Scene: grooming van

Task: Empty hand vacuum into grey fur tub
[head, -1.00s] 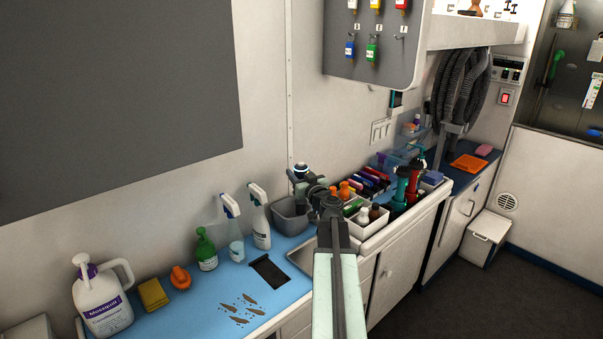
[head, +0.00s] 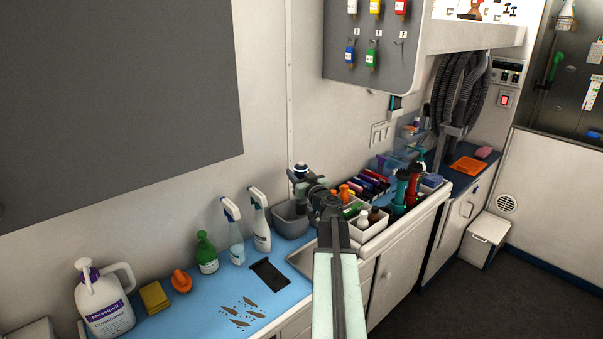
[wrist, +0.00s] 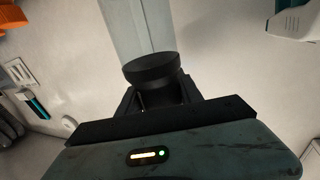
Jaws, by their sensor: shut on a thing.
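My gripper (head: 303,182) is over the counter at the middle of the head view, largely hidden by my own arm. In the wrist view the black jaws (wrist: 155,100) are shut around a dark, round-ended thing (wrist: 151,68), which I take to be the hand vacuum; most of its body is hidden. In the head view a small light-and-dark round end (head: 300,169) shows just above the gripper. The grey fur tub (head: 290,222) stands on the blue counter just below and behind the gripper. Its inside is mostly hidden.
Two white spray bottles (head: 260,222) and a green bottle (head: 206,253) stand left of the tub. A black flat thing (head: 270,273) and brown smears (head: 241,314) lie in front. A white caddy (head: 365,229) of bottles stands right, close to my arm.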

